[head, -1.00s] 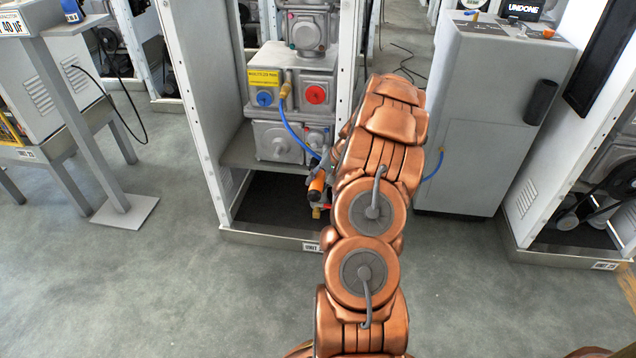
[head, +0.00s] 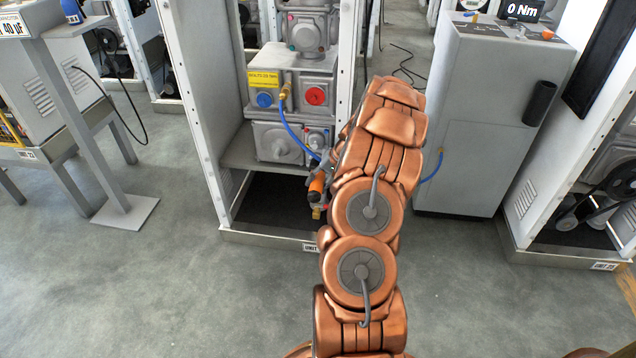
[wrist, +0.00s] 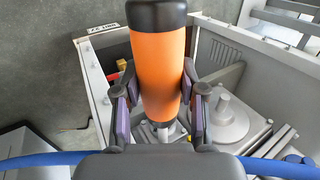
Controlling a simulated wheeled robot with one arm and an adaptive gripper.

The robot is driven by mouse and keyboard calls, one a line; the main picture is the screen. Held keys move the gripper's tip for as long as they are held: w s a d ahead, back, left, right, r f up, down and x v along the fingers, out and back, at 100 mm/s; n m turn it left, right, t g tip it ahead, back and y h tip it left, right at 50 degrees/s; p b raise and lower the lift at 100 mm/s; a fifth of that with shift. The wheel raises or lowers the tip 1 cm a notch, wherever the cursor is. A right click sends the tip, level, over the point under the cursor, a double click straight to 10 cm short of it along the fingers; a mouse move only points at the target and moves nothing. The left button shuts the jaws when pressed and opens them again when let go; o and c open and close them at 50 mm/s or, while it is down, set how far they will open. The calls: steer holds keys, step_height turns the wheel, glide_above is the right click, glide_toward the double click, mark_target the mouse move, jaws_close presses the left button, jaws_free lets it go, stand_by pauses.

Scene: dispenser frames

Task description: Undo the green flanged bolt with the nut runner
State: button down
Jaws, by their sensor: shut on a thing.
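The nut runner has an orange barrel with black ends. In the wrist view the nut runner (wrist: 160,70) stands between the finger pads of my gripper (wrist: 158,105), which is shut on it. In the head view the nut runner (head: 317,184) shows just left of my arm, in front of the lower part of the open white unit. My arm covers most of the gripper there. I cannot make out the green flanged bolt in either view, nor whether the tool's tip touches anything.
The unit's frame (head: 196,110) has uprights on both sides. A blue hose (head: 294,134) hangs from a brass fitting; a hose (wrist: 45,158) crosses the wrist view. A grey cabinet (head: 470,130) with a display (head: 522,10) stands right. The floor in front is clear.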

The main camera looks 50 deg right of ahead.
mark_target(314, 199)
steer(key=shift+r, duration=0.15)
stand_by(0.4)
steer(key=shift+s+a, duration=0.7)
steer(key=shift+a, duration=0.25)
steer(key=shift+s+a, duration=0.65)
steer(key=shift+a, duration=0.35)
steer(key=shift+s+a, duration=0.7)
steer(key=shift+a, duration=0.25)
